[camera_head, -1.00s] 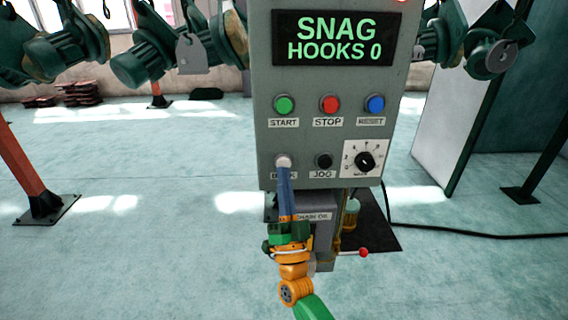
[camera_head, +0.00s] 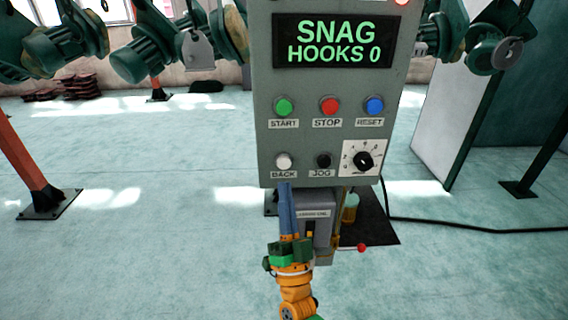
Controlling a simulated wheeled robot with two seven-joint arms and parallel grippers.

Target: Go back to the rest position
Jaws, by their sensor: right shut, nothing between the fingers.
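My right gripper (camera_head: 287,208) is in the lower middle of the head view, its blue fingers shut with nothing between them. It points up and sits just below the grey control panel (camera_head: 264,150), apart from its buttons. The white BACK button (camera_head: 283,161) is fully in view above the fingertips. My left gripper is not in view.
The panel also has a green START button (camera_head: 284,106), a red STOP button (camera_head: 329,106), a blue RESET button (camera_head: 375,106), a black JOG button (camera_head: 323,160) and a dial (camera_head: 363,161). Its display (camera_head: 333,40) reads "SNAG HOOKS 0". Green hoist motors (camera_head: 150,45) hang behind. Open floor lies left.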

